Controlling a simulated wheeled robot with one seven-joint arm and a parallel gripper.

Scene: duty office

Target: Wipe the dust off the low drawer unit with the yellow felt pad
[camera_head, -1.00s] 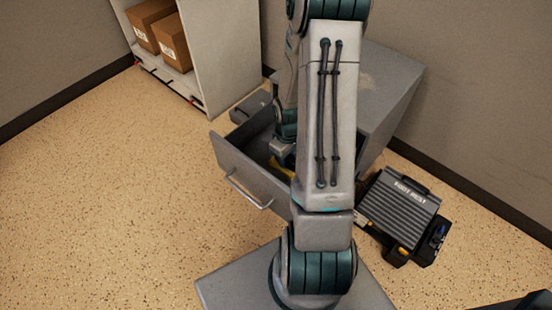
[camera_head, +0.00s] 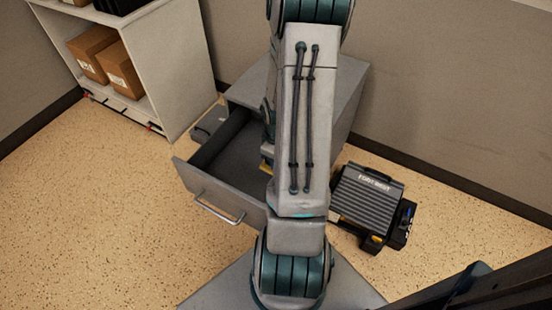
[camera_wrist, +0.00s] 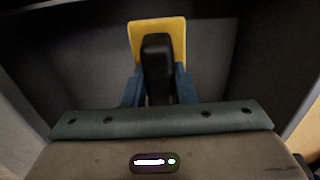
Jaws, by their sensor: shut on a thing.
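The low drawer unit (camera_head: 347,88) is grey and stands against the wall, partly hidden behind my arm. Its drawer (camera_head: 222,182) is pulled open. In the wrist view, the yellow felt pad (camera_wrist: 158,25) has a black grip piece on it. My gripper (camera_wrist: 158,84) is shut on the pad, with its blue fingers on either side of the black piece. Grey drawer walls seem to surround it. In the head view only a yellow sliver of the pad (camera_head: 266,168) shows beside my arm, over the drawer. My arm hides part of the unit's top, and no dust is clear there.
A black foot rest (camera_head: 370,204) lies on the floor right of the unit. A pale shelf (camera_head: 185,75) with cardboard boxes (camera_head: 120,70) stands at the back left. A dark edge (camera_head: 470,290) cuts the lower right corner. The floor at left is clear.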

